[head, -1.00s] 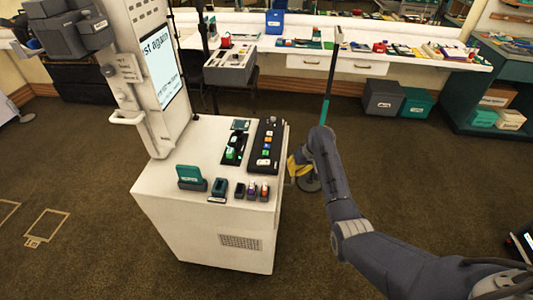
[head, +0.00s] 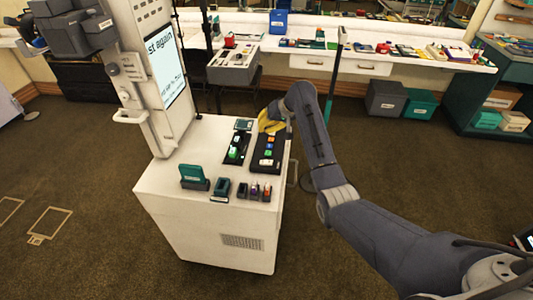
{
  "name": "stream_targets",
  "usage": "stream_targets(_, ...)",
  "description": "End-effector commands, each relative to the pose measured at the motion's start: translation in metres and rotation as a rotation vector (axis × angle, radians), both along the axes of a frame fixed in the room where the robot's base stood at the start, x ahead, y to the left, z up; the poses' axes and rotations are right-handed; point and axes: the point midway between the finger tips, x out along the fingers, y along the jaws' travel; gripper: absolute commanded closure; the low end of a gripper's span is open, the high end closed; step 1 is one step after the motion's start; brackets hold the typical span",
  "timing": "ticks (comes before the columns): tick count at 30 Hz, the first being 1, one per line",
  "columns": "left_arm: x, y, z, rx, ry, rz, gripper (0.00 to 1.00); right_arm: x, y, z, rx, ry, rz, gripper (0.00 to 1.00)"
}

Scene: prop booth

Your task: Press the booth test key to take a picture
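The white photo booth cabinet (head: 222,241) has a tilted screen (head: 165,66) on its post, with partly legible text ending "st again". On its top is a black key panel (head: 257,166) with a column of coloured keys, orange, green and blue among them. I cannot tell which one is the test key. My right gripper (head: 270,122), with yellow on it, is over the far end of this panel. Its fingers are too small and partly hidden to tell open from shut, or whether it touches a key. My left gripper is not in view.
A dark tray with a green-and-white item (head: 235,146) lies left of the panel. A teal card holder (head: 194,176) and small stands (head: 221,187) line the cabinet's near edge. A thin pole (head: 333,85) stands behind my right arm.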

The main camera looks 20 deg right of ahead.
Motion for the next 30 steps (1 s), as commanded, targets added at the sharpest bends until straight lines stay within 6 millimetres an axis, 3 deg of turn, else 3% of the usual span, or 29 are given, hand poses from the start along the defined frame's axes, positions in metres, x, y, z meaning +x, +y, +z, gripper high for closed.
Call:
stream_targets(14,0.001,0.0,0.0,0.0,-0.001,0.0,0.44,0.0,0.0,-0.007,0.002,0.002,-0.001,1.0)
stream_targets(30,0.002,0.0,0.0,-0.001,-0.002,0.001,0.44,0.0,0.0,-0.065,0.0,0.003,-0.001,1.0)
